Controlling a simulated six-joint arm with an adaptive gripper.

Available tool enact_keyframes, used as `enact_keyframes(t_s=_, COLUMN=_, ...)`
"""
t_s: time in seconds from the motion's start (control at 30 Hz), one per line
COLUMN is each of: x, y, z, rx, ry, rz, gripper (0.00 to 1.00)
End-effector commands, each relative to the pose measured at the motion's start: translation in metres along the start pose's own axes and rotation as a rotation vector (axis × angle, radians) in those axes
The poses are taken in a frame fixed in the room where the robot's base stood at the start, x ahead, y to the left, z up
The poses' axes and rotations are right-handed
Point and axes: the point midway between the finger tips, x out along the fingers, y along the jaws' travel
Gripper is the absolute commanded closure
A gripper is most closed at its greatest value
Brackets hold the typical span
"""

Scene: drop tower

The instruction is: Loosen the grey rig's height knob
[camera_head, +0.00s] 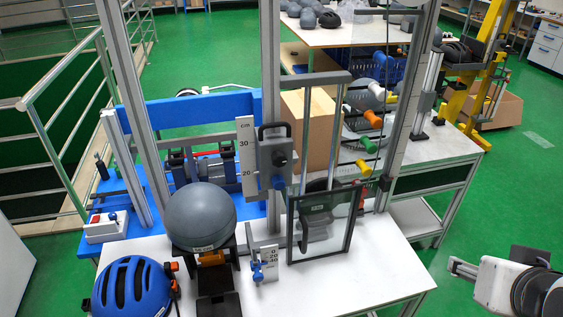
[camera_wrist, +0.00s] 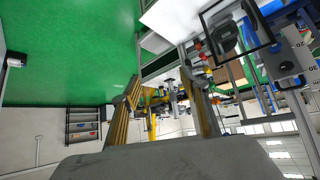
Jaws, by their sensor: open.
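The grey rig has an upright metal post (camera_head: 270,70) with a grey carriage (camera_head: 274,165) on it, beside a white centimetre scale (camera_head: 246,158). A dark round knob (camera_head: 280,158) is on the carriage's face and a blue knob (camera_head: 278,182) sits below it. I cannot tell which is the height knob. The carriage also shows at the right edge of the wrist view (camera_wrist: 285,55). My gripper (camera_head: 462,268) is at the lower right, well away from the rig, beyond the table's right edge. In the wrist view its fingers (camera_wrist: 166,90) are apart with nothing between them.
A framed clear shield (camera_head: 322,224) stands right of the carriage. A grey headform ball (camera_head: 200,215), a blue helmet (camera_head: 130,288) and a small scale with a blue knob (camera_head: 257,272) are on the white table (camera_head: 350,275). Coloured handles (camera_head: 372,118) stand behind. Green floor near my gripper is clear.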

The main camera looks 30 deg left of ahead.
Motion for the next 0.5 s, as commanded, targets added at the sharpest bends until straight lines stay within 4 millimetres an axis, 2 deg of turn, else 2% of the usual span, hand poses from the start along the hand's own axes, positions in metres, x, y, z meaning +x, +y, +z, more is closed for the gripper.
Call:
enact_keyframes(t_s=0.2, x=0.037, y=-0.035, z=-0.038, rx=-0.052, ry=0.095, rz=-0.058, gripper=0.55)
enact_keyframes(t_s=0.5, x=0.081, y=-0.093, z=-0.08, rx=-0.112, ry=0.231, rz=-0.142, gripper=0.55)
